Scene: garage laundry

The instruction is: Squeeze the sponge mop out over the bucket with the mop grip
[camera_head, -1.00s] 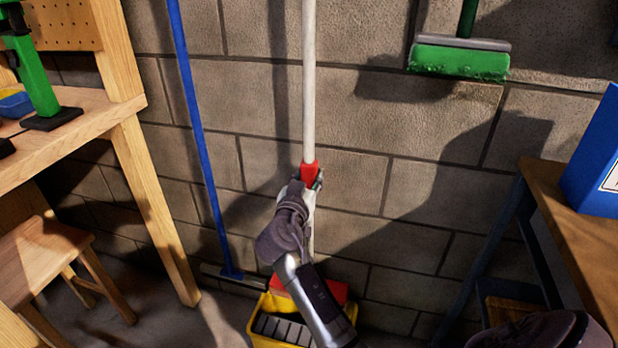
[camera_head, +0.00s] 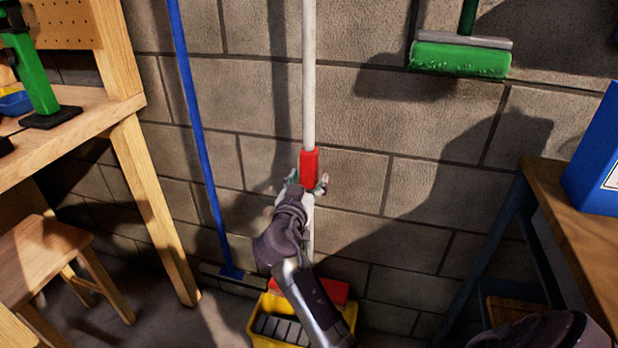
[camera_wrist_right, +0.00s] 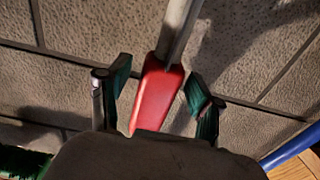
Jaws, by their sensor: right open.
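The sponge mop stands upright near the wall, with a white pole (camera_head: 308,75) and a red grip (camera_head: 310,165). My right gripper (camera_head: 308,188) is open, with one finger on each side of the red grip. In the right wrist view the red grip (camera_wrist_right: 157,92) lies between the two green-padded fingers, with gaps on both sides. The yellow bucket (camera_head: 255,325) stands on the floor below, partly hidden by my right arm. A red part (camera_head: 335,291) shows at the bucket; my arm hides the mop's lower end. My left gripper is out of view.
A blue pole (camera_head: 198,130) leans on the wall to the left. A wooden workbench (camera_head: 75,150) and a stool (camera_head: 40,255) stand at left. A green brush (camera_head: 460,60) hangs upper right. A table (camera_head: 575,225) with a blue box (camera_head: 598,160) is at right.

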